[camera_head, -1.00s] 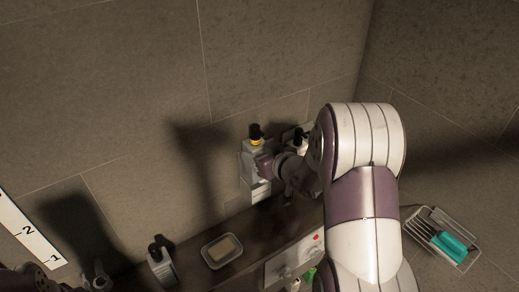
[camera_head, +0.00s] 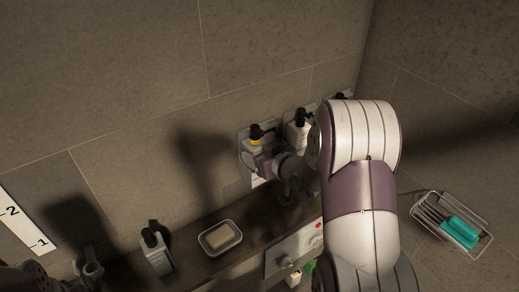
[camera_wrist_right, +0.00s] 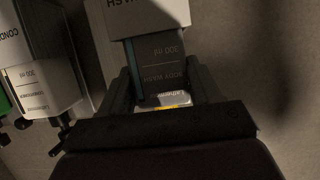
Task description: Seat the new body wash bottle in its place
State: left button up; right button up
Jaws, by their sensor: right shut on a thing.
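The body wash bottle (camera_head: 255,142), with a black pump and yellow collar, is upright at the wall. My right gripper (camera_head: 258,163) is shut around its sides. In the right wrist view the bottle's dark label (camera_wrist_right: 162,55) shows between the fingers. The bottle's lower end disappears behind the white front of a wall holder (camera_wrist_right: 147,16) marked "WASH"; how deep it sits is hidden. In the head view this holder (camera_head: 243,137) is partly covered by the gripper. My left arm (camera_head: 25,278) shows dimly at the lower left, and its fingers are unclear.
A conditioner bottle (camera_head: 299,126) stands in the neighbouring holder, with another pump (camera_head: 340,97) beyond. A loose pump bottle (camera_head: 156,253) and a soap dish (camera_head: 220,238) are on the ledge. A wire basket (camera_head: 452,222) with a teal item is at right.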

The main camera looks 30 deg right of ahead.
jog(key=shift+f, duration=0.3)
dwell(0.4)
jog(key=o, duration=1.5)
jog(key=shift+o, duration=0.2)
jog(key=shift+s, duration=0.1)
jog(key=shift+s+b, duration=0.25)
jog(key=shift+b, duration=0.05)
jog(key=v, duration=1.2)
jog(key=shift+r+b, duration=0.2)
jog(key=shift+b, duration=0.25)
